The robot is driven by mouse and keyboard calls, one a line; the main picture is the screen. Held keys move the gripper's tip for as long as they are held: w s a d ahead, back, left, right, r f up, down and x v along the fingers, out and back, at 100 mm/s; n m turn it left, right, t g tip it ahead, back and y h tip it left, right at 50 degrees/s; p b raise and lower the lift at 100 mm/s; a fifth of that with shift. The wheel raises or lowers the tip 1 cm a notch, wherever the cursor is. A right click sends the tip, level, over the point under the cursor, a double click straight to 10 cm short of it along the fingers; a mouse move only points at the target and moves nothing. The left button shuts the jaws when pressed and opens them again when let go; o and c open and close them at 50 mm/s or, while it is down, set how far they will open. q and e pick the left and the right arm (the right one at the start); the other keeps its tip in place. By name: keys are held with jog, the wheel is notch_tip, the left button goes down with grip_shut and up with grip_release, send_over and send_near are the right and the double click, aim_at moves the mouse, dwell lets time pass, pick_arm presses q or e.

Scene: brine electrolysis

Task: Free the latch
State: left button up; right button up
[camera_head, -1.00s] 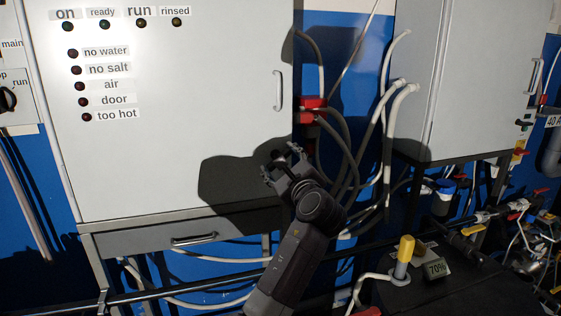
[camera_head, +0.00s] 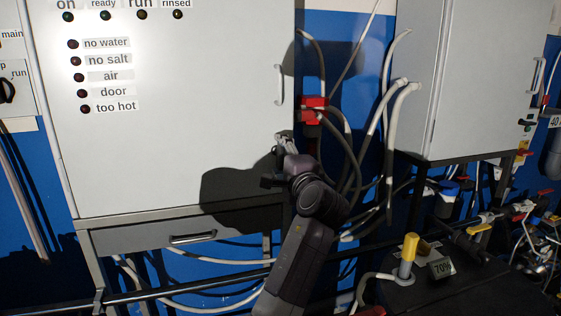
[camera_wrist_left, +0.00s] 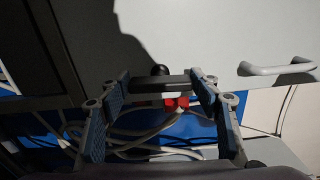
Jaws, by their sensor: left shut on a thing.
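The latch shows in the left wrist view as a dark bar (camera_wrist_left: 165,83) with a round black knob at the edge of the pale cabinet door. My left gripper (camera_head: 281,149) is at the right edge of the large grey cabinet (camera_head: 200,110), below its door handle. In the left wrist view the fingers of the left gripper (camera_wrist_left: 159,80) stand at the two ends of the bar, shut on it. In the head view the gripper and its shadow make the latch hard to pick out. My right gripper is not in view.
A silver door handle (camera_head: 280,85) sits just above my gripper. Red fittings (camera_head: 313,108) and hanging hoses (camera_head: 350,150) are close on the right. A drawer (camera_head: 190,239) lies below the door. A yellow-topped cylinder (camera_head: 408,255) stands on the black surface at lower right.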

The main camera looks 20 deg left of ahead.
pick_arm(q)
jog(key=shift+n, duration=0.5)
jog(key=o, duration=1.2)
jog(key=shift+c, duration=0.2)
jog(key=v, duration=0.7)
jog(key=shift+s+d, duration=0.15)
jog(key=shift+s, duration=0.05)
